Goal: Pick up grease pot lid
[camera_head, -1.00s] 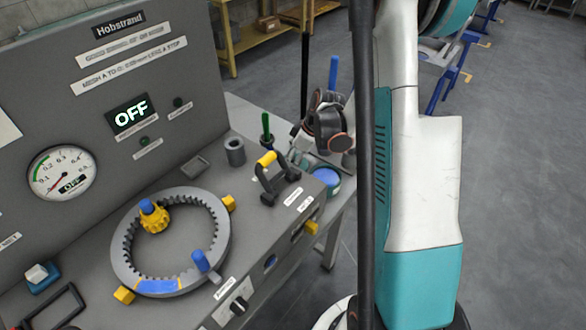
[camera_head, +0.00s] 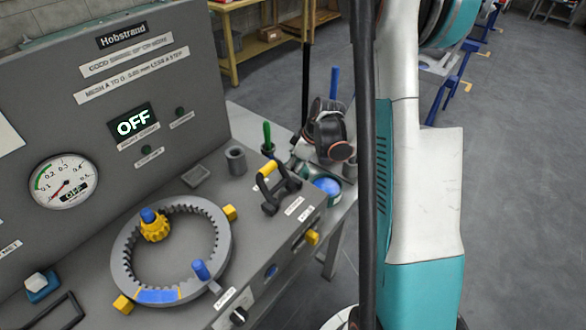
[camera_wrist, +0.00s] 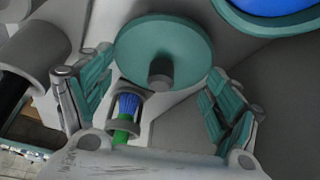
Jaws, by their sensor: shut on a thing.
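The teal grease pot lid (camera_wrist: 185,42), a round disc with a grey knob, is in the middle of the wrist view, knob towards the camera. My gripper (camera_wrist: 160,65) has its teal-padded fingers on either side of the lid, shut on it; the exact contact is hard to see. The open grease pot (camera_wrist: 249,22), teal with blue inside, is at the top right of the wrist view, apart from the lid. In the head view the pot (camera_head: 327,188) stands near the bench's right end. My gripper is not clear there.
A green-handled brush (camera_wrist: 122,134) with blue bristles stands below the lid in the wrist view. A yellow-topped handle (camera_head: 272,180) and a ring gear (camera_head: 123,250) are left of the pot. Open floor lies to the right.

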